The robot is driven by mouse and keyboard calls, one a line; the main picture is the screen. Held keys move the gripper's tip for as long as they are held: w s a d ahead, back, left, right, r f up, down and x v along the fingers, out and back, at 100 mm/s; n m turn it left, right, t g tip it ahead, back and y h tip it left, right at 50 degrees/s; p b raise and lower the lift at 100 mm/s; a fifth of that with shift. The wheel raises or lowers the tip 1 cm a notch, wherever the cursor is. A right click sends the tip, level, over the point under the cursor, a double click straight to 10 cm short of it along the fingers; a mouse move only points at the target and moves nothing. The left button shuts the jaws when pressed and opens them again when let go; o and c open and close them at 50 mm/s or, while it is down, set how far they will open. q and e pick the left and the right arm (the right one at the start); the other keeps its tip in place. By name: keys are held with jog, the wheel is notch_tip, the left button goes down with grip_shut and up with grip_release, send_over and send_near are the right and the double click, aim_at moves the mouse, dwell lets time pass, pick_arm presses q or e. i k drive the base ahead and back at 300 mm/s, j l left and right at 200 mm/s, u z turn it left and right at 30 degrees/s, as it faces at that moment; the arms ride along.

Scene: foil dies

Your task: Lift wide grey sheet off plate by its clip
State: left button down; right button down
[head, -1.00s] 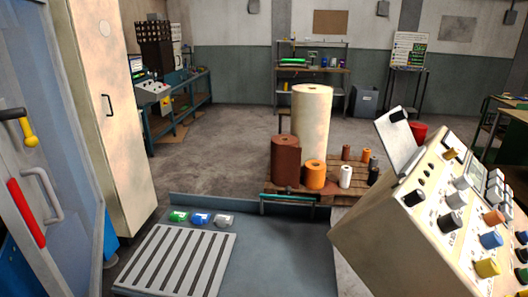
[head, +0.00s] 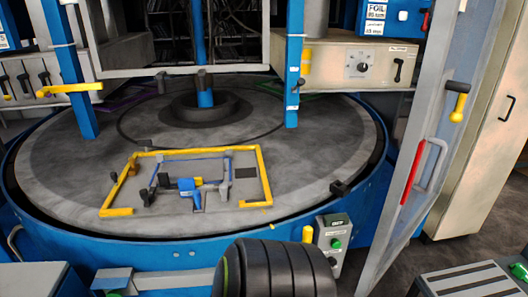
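A round grey plate (head: 330,165) with a blue rim fills the middle of the head view. On its near part lies a yellow angled frame (head: 262,178) with gaps in it. Inside the frame is a thin blue-grey outline with a blue clip-like piece (head: 187,184) at its near edge. I cannot tell a wide grey sheet apart from the grey surface there. Neither of my grippers is in view.
Blue posts (head: 293,70) stand over the plate, one left and one right. An open door (head: 425,150) with a red handle stands at the right. A slatted grey rack (head: 465,281) is at the lower right. A black ribbed cylinder (head: 285,268) covers part of the near edge.

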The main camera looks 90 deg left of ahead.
aim_at(210, 170)
jog(key=i+l+u, duration=0.15)
jog(key=u, duration=3.25)
jog(key=i+l+u, duration=0.2)
jog(key=i, duration=0.4)
jog(key=j, duration=0.1)
